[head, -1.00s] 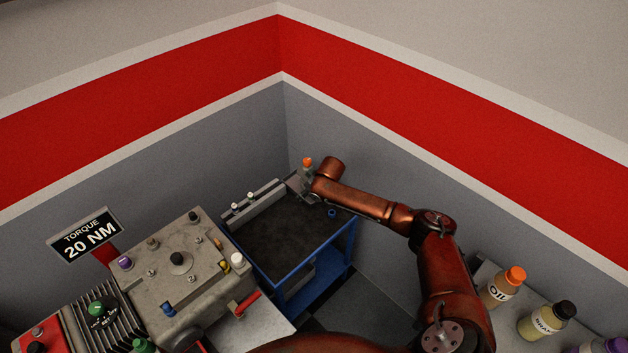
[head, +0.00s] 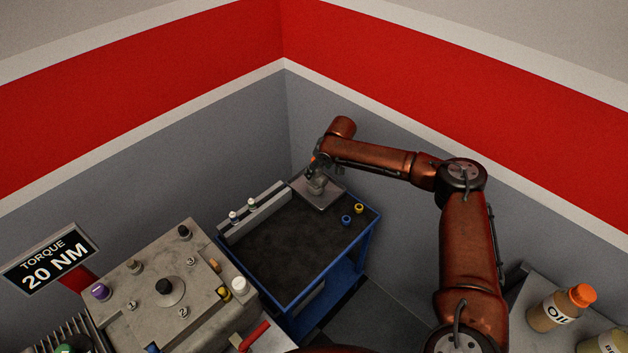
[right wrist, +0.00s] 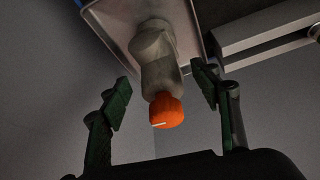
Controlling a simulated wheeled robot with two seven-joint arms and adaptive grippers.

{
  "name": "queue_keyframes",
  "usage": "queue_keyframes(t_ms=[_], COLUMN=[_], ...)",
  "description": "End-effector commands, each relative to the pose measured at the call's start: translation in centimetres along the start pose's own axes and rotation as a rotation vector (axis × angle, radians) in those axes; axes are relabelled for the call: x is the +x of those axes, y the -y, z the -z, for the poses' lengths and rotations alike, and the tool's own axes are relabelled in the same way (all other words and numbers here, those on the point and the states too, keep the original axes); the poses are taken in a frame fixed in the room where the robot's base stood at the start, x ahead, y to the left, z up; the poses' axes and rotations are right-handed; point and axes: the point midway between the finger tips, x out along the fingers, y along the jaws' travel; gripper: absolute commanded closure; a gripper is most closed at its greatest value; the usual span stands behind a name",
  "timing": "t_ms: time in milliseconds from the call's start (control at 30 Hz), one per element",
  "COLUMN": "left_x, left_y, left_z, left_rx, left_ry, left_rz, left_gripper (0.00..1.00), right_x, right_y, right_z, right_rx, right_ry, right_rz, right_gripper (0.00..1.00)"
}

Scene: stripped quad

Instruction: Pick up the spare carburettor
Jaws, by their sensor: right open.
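The spare carburettor appears to be the grey part (right wrist: 160,65) with an orange knob (right wrist: 167,111) in the right wrist view. It stands on a pale metal tray (right wrist: 191,18). In the head view its grey body (head: 317,185) shows on the tray (head: 333,194) at the cart's far corner, with its top hidden by my gripper. My right gripper (head: 324,167) is there; in the wrist view its open fingers (right wrist: 160,76) lie on either side of the part, with visible gaps. My left gripper is not in view.
The blue cart (head: 272,243) has a dark top. A grey rack (head: 252,209) with two white-capped items runs along its back edge. A blue ring (head: 346,220) and a yellow ring (head: 359,208) lie at its right. Walls rise close behind the tray.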

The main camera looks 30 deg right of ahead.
Motion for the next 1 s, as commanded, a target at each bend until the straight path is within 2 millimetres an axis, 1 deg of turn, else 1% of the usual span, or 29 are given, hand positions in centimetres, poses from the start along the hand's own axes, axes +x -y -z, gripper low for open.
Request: queue_keyframes(t_ms=[33,100,233,333,567,1000], left_x=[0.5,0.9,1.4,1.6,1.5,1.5], left_y=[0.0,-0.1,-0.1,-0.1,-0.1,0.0], left_z=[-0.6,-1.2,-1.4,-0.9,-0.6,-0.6], left_rx=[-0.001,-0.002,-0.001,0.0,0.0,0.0], left_ry=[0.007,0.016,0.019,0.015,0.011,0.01], left_rz=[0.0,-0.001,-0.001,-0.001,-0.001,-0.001], left_gripper=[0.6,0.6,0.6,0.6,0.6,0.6], right_x=[1.1,2.3,4.0,4.6,4.6,4.6], right_y=[0.0,0.1,0.2,0.2,0.3,0.4], right_z=[-0.2,-0.4,-0.3,-0.2,-0.1,0.0], right_rx=[0.001,0.001,-0.001,-0.001,-0.003,-0.004], right_ry=[0.002,0.004,0.003,0.001,0.0,0.0], right_rz=[0.0,0.0,0.001,0.001,0.002,0.002], right_gripper=[0.43,0.43,0.43,0.43,0.43,0.72])
